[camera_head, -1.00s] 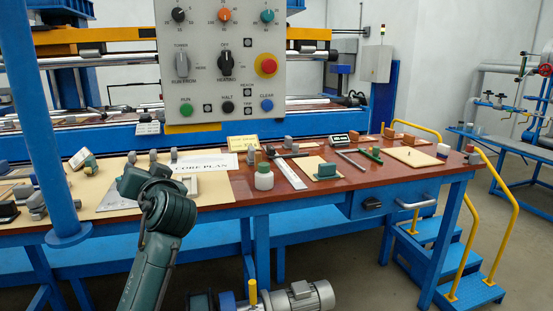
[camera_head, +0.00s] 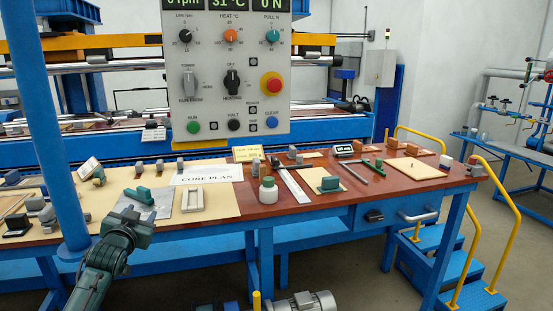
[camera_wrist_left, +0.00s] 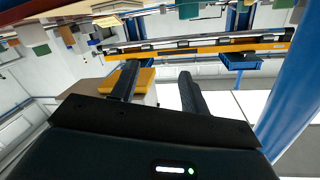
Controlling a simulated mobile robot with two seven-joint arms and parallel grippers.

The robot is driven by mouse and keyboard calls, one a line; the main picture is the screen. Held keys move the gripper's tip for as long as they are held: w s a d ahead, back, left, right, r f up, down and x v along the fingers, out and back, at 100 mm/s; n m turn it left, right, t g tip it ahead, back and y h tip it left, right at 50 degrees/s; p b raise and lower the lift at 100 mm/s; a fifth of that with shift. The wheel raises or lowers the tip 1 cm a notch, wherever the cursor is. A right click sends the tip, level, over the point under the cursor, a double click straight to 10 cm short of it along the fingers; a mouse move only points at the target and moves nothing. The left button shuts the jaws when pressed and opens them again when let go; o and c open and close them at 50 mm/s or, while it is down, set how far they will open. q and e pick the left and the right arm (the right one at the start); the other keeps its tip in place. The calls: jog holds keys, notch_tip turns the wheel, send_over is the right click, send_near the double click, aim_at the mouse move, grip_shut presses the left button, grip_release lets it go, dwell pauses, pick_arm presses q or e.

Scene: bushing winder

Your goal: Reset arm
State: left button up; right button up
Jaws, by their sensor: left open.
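My left arm comes in from the lower left in the head view, and its gripper (camera_head: 128,224) is at the front edge of the workbench (camera_head: 300,208). In the left wrist view the two dark fingers of my left gripper (camera_wrist_left: 158,92) are apart with nothing between them. That view looks away from the bench top and shows a yellow beam across the room. My right gripper is in neither view.
A grey control panel (camera_head: 232,85) with knobs and buttons hangs over the bench. A blue post (camera_head: 55,130) stands at the left, close to my left arm. A green-topped bottle (camera_head: 268,192), a white frame (camera_head: 191,199) and a green block (camera_head: 330,184) sit on the bench.

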pick_arm(q)
jog(key=s+d+f+m+g+h, duration=0.1)
jog(key=s+d+f+h, duration=0.1)
jog(key=s+d+f, duration=0.55)
jog(key=s+d+f+g+h, duration=0.2)
jog(key=s+d+f, duration=0.3)
jog(key=s+f, duration=0.55)
jog(key=s+d+f+g, duration=0.1)
jog(key=s+d+f, duration=0.1)
jog(key=s, duration=0.5)
jog(key=s+d+f+g+h, duration=0.1)
jog(key=s+d+f, duration=0.2)
jog(key=s, duration=0.4)
jog(key=s+d+f+g, duration=0.1)
jog(key=s+d+f, duration=0.1)
jog(key=s+d, duration=0.2)
jog(key=s, duration=0.3)
jog(key=shift+s+d+f+n+h, duration=0.2)
jog(key=shift+s+f+n+h, duration=0.1)
jog(key=shift+f+h, duration=0.1)
